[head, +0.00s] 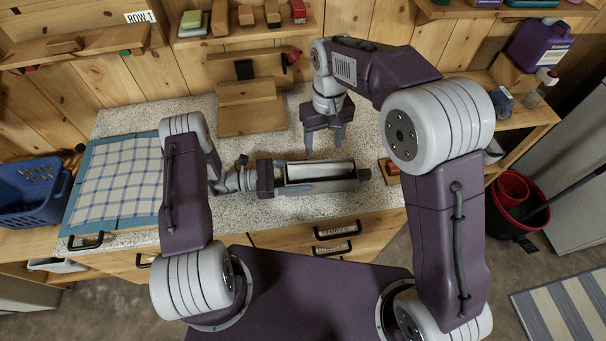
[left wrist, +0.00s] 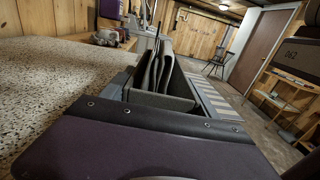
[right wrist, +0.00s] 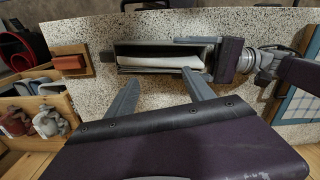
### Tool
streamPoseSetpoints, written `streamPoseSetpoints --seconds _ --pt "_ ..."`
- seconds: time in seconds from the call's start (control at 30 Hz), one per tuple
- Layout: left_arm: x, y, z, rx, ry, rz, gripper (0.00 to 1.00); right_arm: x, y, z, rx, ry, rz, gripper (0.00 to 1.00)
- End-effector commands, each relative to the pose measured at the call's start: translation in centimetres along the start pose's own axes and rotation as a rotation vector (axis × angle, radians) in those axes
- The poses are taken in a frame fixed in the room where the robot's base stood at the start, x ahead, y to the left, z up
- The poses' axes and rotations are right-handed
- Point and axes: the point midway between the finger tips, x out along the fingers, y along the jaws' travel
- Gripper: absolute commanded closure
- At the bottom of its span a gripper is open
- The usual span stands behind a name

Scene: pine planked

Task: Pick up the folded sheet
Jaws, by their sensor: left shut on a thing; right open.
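A long, narrow grey metal tray (head: 318,172) lies on the speckled worktop. In the right wrist view, a pale folded sheet (right wrist: 165,62) lies lengthwise inside it. My left gripper (head: 284,178) reaches in from the left and is shut on the tray end. In the left wrist view, the tray's interior (left wrist: 165,85) is dark, with wavy upright edges inside. My right gripper (head: 324,146) is open and empty, pointing down above the worktop behind the tray. Its fingers point toward the tray in the right wrist view (right wrist: 160,84).
A blue checked cloth (head: 115,180) lies flat on the worktop at left, near a blue basket (head: 28,195). A wooden stand (head: 250,115) is behind the tray. A small wooden block with a red part (head: 391,168) stands right of it. Worktop in front is clear.

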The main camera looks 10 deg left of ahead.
Motion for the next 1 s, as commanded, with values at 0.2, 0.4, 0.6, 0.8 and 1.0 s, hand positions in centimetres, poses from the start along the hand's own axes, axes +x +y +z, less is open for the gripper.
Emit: streamPoseSetpoints --seconds 0.2,0.4,0.6,0.8,1.0 --pt "0.0 0.0 0.0 0.0 0.0 0.0 0.72 -0.2 -1.4 1.3 -0.46 -0.04 -0.067 0.34" --pt "0.0 0.0 0.0 0.0 0.0 0.0 0.72 -0.5 -5.2 2.9 -1.064 -0.006 -0.309 0.34" --pt "0.0 0.0 0.0 0.0 -0.001 0.0 0.72 0.0 -5.8 3.1 -1.513 0.241 -0.614 0.34" --pt "0.0 0.0 0.0 0.001 -0.001 0.0 0.72 1.3 0.6 0.9 -1.581 0.782 -0.772 0.34" --pt "0.0 0.0 0.0 0.001 0.0 0.0 0.72 4.5 8.6 1.5 -1.298 0.88 -0.76 0.34"
